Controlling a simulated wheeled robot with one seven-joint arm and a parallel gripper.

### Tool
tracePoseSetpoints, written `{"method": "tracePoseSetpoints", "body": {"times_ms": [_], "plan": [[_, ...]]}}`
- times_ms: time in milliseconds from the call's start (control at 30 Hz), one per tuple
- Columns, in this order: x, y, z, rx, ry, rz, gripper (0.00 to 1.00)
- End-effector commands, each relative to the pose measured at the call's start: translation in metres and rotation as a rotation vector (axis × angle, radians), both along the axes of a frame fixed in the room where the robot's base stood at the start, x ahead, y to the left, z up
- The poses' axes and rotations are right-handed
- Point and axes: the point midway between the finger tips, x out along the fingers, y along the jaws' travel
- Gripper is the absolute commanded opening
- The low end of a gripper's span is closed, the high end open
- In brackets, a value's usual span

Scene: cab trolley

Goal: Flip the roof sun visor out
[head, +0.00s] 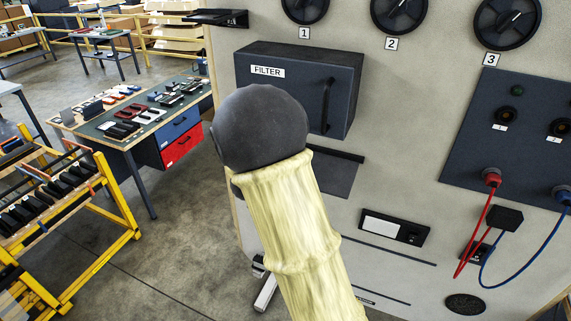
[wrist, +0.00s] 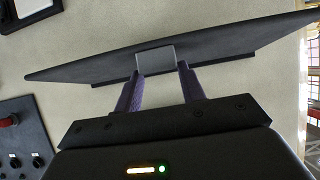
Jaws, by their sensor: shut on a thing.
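The sun visor is a dark flat panel (head: 338,178) on the pale wall, just below the FILTER box in the head view. My arm covers its left part. In the wrist view the visor (wrist: 215,45) spans the upper middle as a long, narrow dark slab, seen at a steep slant. A grey tab (wrist: 156,56) sits at the middle of its near edge. My gripper (wrist: 158,72) has one finger on each side of this tab and is shut on it. In the head view my gripper is hidden behind my arm.
The FILTER box (head: 298,90) with its handle juts out just above the visor. A panel with a red plug (head: 490,178) and hanging cables is to the right. A small display unit (head: 394,228) is below right. A workbench (head: 125,125) and yellow rack (head: 100,230) stand left.

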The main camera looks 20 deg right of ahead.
Motion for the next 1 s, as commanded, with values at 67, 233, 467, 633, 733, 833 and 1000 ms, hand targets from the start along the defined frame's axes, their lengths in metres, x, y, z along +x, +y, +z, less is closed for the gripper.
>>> {"method": "tracePoseSetpoints", "body": {"times_ms": [67, 233, 467, 633, 733, 833, 1000], "plan": [[0.003, -0.001, 0.009, -0.001, -0.010, 0.001, 0.00], [0.002, -0.001, 0.008, 0.001, -0.009, 0.001, 0.00], [0.002, -0.002, 0.009, 0.001, -0.011, -0.001, 0.42], [0.001, -0.002, 0.007, 0.003, -0.005, -0.002, 0.62], [0.001, -0.002, 0.006, 0.004, -0.003, -0.003, 0.62], [0.001, 0.001, 0.005, 0.005, -0.001, 0.002, 0.62], [-0.003, 0.009, 0.008, 0.007, -0.003, 0.008, 0.62]]}}
